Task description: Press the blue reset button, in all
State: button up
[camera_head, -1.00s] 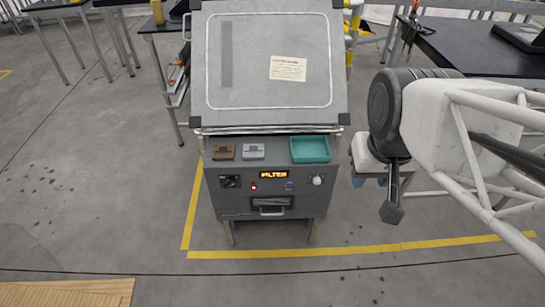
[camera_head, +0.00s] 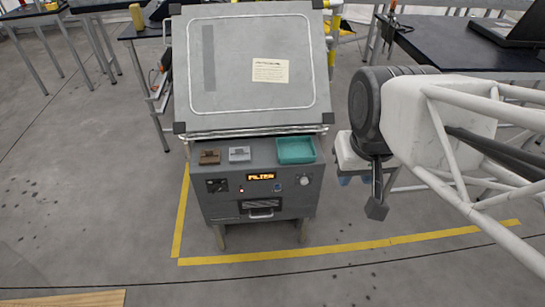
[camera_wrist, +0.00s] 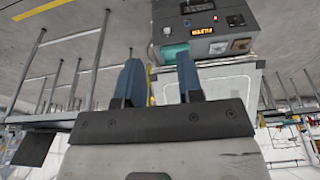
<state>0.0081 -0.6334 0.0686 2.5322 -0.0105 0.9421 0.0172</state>
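A grey machine (camera_head: 215,209) stands ahead with a control panel on its front. A small blue button (camera_head: 277,187) sits on that panel, below and right of the orange lit display (camera_head: 261,176) and left of a white knob (camera_head: 304,181). In the wrist view the panel appears upside down, with its display (camera_wrist: 202,31) near the top. My gripper (camera_head: 355,180) is to the right of the panel, apart from it. The wrist view shows its two blue fingers (camera_wrist: 159,78) spread, with nothing between them.
A teal tray (camera_head: 296,151), a grey block (camera_head: 239,154) and a brown block (camera_head: 209,157) sit on the machine's ledge. A large tilted board (camera_head: 230,95) rises behind. Yellow floor tape (camera_head: 345,246) borders the machine. Black-topped tables stand behind. Floor in front is clear.

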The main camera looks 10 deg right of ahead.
grip_shut()
dwell(1.5)
